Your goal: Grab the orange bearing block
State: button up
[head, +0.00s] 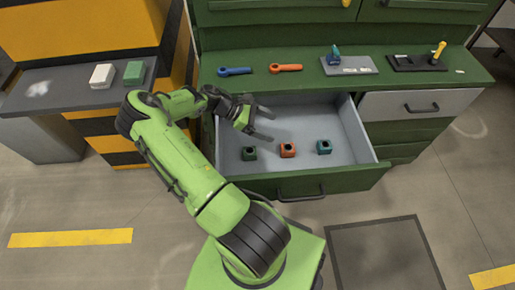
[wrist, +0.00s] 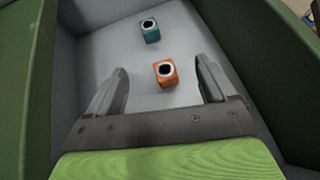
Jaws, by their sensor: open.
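The orange bearing block (head: 288,150) sits in the open drawer (head: 350,135), between a dark green block and a teal block. It is a small cube with a dark round hole. My gripper (head: 266,124) is over the drawer, open and empty, with its fingers apart. In the wrist view the orange block (wrist: 165,73) lies beyond and between the two fingertips of my gripper (wrist: 163,80), nothing touching it that I can see.
The teal block (head: 324,147) is right of the orange one, and the dark green block (head: 249,153) is left. The green drawer front (head: 330,184) and grey side walls enclose them. A blue wrench (head: 235,71) and an orange wrench (head: 285,68) lie on the counter above.

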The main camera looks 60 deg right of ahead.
jog(key=b, duration=0.3)
send_near(287, 147)
jog(key=shift+x, duration=0.8)
jog(key=b+x, duration=0.1)
jog(key=x, duration=0.6)
jog(key=shift+s+f, duration=0.15)
jog(key=shift+f, duration=0.15)
jog(key=c, duration=1.5)
jog(key=shift+r, duration=0.1)
jog(key=shift+r, duration=0.1)
